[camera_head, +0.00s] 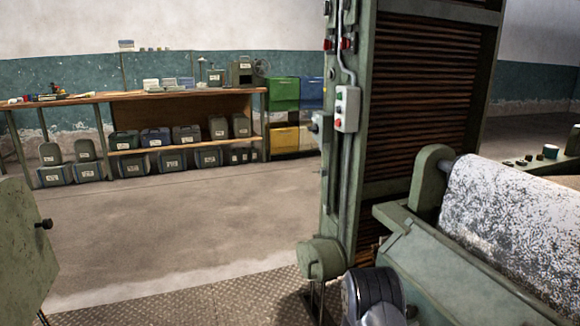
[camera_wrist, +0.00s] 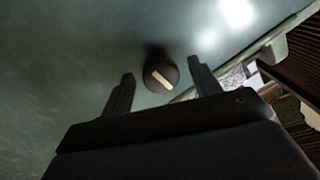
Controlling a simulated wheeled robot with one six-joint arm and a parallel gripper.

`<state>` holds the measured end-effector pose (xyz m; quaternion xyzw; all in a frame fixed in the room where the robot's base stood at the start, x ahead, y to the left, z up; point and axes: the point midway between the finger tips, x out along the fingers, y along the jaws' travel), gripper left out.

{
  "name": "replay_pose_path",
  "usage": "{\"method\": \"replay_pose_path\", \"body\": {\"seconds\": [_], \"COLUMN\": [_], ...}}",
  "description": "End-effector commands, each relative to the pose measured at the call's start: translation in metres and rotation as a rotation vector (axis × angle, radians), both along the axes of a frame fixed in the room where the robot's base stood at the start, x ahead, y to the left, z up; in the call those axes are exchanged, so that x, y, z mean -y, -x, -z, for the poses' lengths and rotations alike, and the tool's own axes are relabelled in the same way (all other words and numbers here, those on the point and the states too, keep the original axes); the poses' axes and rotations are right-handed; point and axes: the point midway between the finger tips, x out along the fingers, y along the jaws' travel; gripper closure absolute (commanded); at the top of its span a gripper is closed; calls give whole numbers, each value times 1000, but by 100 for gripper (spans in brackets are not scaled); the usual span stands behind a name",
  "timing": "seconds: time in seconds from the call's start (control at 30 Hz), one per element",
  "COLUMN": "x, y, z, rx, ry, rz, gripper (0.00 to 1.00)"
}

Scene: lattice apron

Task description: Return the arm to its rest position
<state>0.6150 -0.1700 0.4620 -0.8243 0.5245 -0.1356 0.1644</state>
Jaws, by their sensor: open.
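In the wrist view my gripper (camera_wrist: 160,88) is open, with its two dark fingers apart. A round dark knob (camera_wrist: 160,74) with a pale bar mark shows between and beyond the fingertips, on a grey-green panel (camera_wrist: 70,60). I cannot tell how far the knob is from the fingertips, but nothing appears held. In the head view a dark rounded part of my arm (camera_head: 374,292) shows at the bottom. My gripper is out of sight in that view.
A green machine column (camera_head: 345,190) with a switch box (camera_head: 347,108) stands right of centre. A large speckled roller (camera_head: 515,225) lies at right. A green panel (camera_head: 20,250) stands at left. A workbench (camera_head: 200,93) with several bins is at the back; the floor (camera_head: 190,225) before it is clear.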

Motion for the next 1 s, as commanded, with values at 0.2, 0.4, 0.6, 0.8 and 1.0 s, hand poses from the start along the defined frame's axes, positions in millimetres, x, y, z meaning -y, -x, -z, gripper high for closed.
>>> {"method": "replay_pose_path", "body": {"seconds": [0.2,0.4,0.6,0.8,1.0], "x": [0,0,1,-9,-33], "y": [1,1,2,5,17], "z": [-5,-5,-6,-2,-2], "rx": [-154,-297,-443,-557,-553], "ry": [56,108,161,203,202], "rz": [0,0,1,-4,-2], "gripper": [41,41,41,41,41]}}
